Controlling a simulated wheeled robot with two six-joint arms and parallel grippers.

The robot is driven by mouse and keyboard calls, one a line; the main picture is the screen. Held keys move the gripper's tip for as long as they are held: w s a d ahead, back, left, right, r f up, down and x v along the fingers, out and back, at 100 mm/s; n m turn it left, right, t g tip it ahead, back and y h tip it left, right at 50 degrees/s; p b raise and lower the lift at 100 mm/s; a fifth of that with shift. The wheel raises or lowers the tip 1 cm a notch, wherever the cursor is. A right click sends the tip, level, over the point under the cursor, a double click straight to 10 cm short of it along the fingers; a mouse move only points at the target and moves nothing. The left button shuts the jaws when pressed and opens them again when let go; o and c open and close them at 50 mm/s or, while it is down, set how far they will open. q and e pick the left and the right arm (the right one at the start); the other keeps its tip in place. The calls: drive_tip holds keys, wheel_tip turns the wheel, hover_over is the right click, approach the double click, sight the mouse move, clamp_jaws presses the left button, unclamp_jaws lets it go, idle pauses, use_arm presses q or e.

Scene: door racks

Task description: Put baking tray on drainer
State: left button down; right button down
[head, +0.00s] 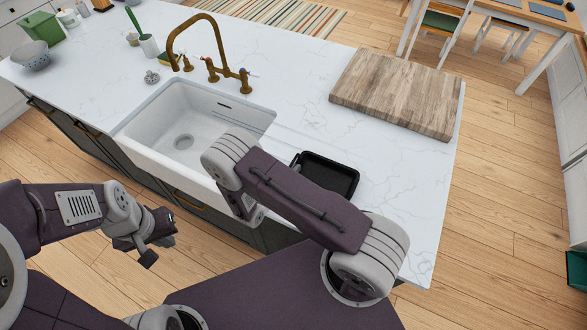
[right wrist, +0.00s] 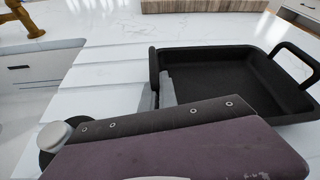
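The black baking tray (head: 330,172) lies on the white counter to the right of the sink, partly hidden by my right forearm. In the right wrist view the tray (right wrist: 225,75) shows with a raised handle at each end. My right gripper (right wrist: 158,92) is at the tray's left handle, its grey fingers close to the handle and rim; a purple link hides much of it, so its grip is unclear. The drainer (head: 290,138) is the grooved counter area beside the sink; its grooves (right wrist: 108,76) run left of the tray. My left gripper (head: 158,240) is open and empty, off the counter's front.
The white sink (head: 190,125) with a brass tap (head: 195,45) lies left of the drainer. A wooden board (head: 397,92) lies on the back right of the counter. A bowl (head: 32,56) and a green container (head: 40,28) stand far left. The counter right of the tray is clear.

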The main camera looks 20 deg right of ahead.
drive_tip(key=shift+s+a, duration=0.1)
drive_tip(key=shift+s, duration=0.05)
drive_tip(key=c, duration=1.7)
unclamp_jaws()
